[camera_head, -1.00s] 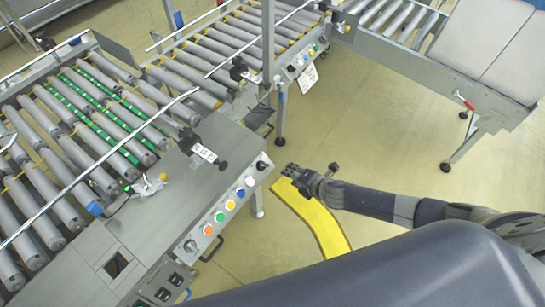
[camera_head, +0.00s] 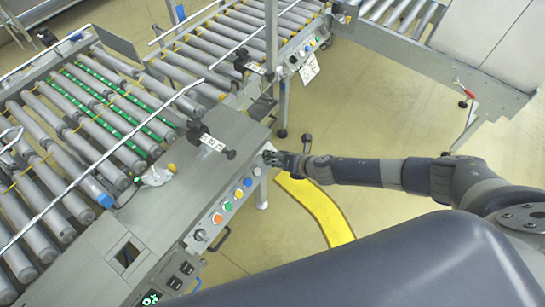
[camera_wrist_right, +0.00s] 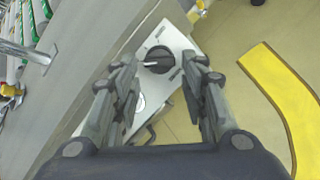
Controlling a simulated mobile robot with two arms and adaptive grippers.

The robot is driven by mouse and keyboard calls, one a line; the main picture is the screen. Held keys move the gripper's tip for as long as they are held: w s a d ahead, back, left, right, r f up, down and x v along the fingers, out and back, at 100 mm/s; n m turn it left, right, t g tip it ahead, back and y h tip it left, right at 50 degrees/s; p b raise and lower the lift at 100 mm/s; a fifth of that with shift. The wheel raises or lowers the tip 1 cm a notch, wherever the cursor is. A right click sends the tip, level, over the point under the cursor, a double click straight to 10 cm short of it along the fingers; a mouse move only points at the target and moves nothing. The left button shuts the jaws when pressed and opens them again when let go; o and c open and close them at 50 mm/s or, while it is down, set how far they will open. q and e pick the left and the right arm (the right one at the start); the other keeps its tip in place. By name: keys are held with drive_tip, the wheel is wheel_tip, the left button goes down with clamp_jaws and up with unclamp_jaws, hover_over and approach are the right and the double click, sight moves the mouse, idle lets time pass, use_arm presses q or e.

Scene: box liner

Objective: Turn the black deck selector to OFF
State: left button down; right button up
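The black deck selector (camera_wrist_right: 158,60) is a round knob with a raised handle on a pale panel plate. In the right wrist view it lies between the fingertips, its handle roughly crosswise with a light mark near the left end. Labels around it are too small to read. My right gripper (camera_wrist_right: 160,72) is open, a finger on each side of the knob; I cannot tell whether either touches it. In the head view my right gripper (camera_head: 272,157) is at the far end of the control panel (camera_head: 208,228) and largely hides the selector. My left gripper is not in view.
Coloured push buttons, including an orange button (camera_head: 217,218) and a blue button (camera_head: 248,182), line the panel. A roller conveyor (camera_head: 70,140) lies left of it. A yellow floor strip (camera_head: 318,208) runs below my right arm. Open floor (camera_head: 370,110) lies to the right.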

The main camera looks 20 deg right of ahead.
drive_tip(key=x, duration=0.2)
drive_tip(key=shift+w+a+f, duration=0.1)
drive_tip(key=shift+w+f, duration=0.1)
drive_tip(key=shift+w+f+b, duration=0.1)
drive_tip(key=shift+w+b, duration=0.05)
drive_tip(key=shift+b, duration=0.15)
drive_tip(key=c, duration=0.8)
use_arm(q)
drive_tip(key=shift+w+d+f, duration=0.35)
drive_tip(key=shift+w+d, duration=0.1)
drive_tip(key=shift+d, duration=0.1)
use_arm(e)
drive_tip(key=shift+o, duration=0.2)
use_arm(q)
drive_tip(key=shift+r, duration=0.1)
